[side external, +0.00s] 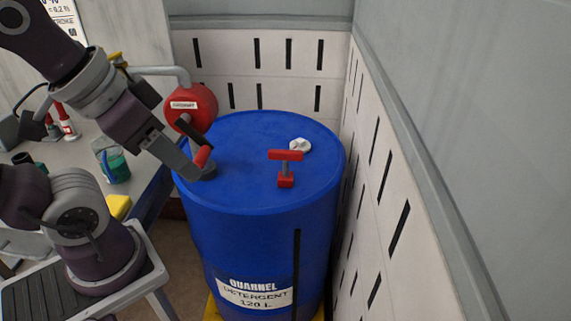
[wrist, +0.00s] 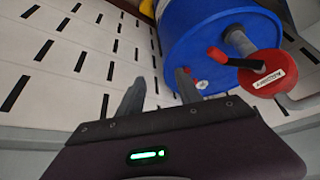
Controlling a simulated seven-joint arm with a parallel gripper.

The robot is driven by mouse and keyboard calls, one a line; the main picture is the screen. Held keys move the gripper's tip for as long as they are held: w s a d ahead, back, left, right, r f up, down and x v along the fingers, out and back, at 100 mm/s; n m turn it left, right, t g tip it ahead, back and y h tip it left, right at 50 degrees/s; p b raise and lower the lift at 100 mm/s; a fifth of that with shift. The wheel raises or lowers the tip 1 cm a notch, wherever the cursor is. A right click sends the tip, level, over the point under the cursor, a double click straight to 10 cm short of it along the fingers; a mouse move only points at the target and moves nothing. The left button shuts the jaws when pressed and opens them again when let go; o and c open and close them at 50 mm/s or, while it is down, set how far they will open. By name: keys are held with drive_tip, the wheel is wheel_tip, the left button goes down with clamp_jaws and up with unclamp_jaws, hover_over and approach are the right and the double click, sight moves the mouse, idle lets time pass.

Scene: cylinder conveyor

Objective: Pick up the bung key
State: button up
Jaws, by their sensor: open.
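The bung key, a red T-handle on a grey stem with a red foot, stands upright on the blue drum top (side external: 245,135). I take it to be the bung key (side external: 286,156). In the wrist view a small red patch beside the right fingertip may be part of it, mostly hidden. My gripper (side external: 192,168) is at the left edge of the drum top, left of the key and apart from it. In the wrist view my gripper (wrist: 160,76) shows two spread fingers with nothing between them.
A white cap (side external: 300,145) lies behind the key. A red labelled disc (side external: 190,105) on a grey pipe, with a red-tipped black lever (side external: 203,157), stands close to my gripper. Slotted wall panels (side external: 385,180) border the drum's back and right.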

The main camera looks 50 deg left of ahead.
drive_tip(key=w+r+n+g, duration=0.1)
drive_tip(key=w+n, duration=0.4)
drive_tip(key=w, duration=0.1)
drive_tip(key=n+g, duration=0.5)
drive_tip(key=n, duration=1.6)
hover_over(286, 160)
drive_tip(key=a, duration=0.1)
wheel_tip(286, 160, down, 13)
drive_tip(key=shift+r, duration=0.1)
drive_tip(key=shift+n, duration=0.4)
drive_tip(key=f, duration=0.6)
drive_tip(key=shift+w+d+f, duration=0.1)
drive_tip(key=shift+w+f, duration=0.15)
drive_tip(key=shift+f, duration=0.6)
drive_tip(key=shift+c, duration=0.4)
clamp_jaws()
